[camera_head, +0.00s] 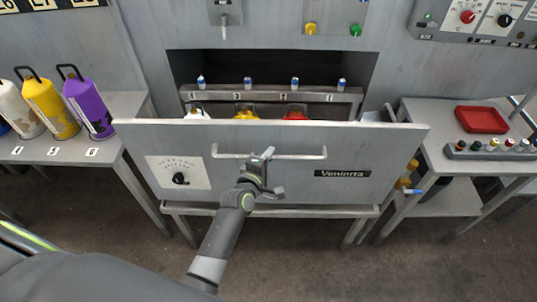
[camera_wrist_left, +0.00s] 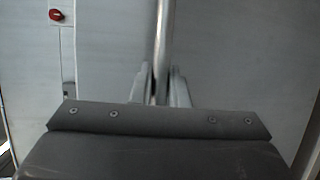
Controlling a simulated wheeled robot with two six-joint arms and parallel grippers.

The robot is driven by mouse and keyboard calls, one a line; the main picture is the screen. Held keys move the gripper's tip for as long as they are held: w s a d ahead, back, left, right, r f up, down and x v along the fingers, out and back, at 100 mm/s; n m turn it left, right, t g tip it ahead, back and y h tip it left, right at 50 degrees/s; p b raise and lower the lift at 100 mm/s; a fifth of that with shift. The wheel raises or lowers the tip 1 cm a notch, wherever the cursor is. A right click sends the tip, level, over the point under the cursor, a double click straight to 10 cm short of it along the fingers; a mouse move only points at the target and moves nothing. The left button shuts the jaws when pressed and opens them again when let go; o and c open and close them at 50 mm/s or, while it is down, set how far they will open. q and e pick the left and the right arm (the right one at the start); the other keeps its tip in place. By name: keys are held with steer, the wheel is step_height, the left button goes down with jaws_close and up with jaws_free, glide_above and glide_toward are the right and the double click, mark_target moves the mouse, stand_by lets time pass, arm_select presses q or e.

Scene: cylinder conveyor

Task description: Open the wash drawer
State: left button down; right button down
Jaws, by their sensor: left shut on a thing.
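A horizontal bar handle (camera_head: 303,155) runs across the front. My left gripper (camera_head: 265,158) is shut on the handle near its middle. In the left wrist view the handle (camera_wrist_left: 161,40) passes between the two fingers (camera_wrist_left: 158,88). My right gripper is in neither view.
White, yellow and red items (camera_head: 245,115) show partly inside the drawer, below a rail with several blue-topped pegs (camera_head: 247,84). A left table (camera_head: 122,105) holds yellow, purple and white cylinders. A right table (camera_head: 437,150) holds a red tray (camera_head: 481,120). Floor is clear in front.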

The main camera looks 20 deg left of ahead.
arm_select(q)
steer(key=shift+s+d, duration=0.1)
steer(key=shift+s, duration=0.1)
steer(key=c, duration=1.4)
jaws_free()
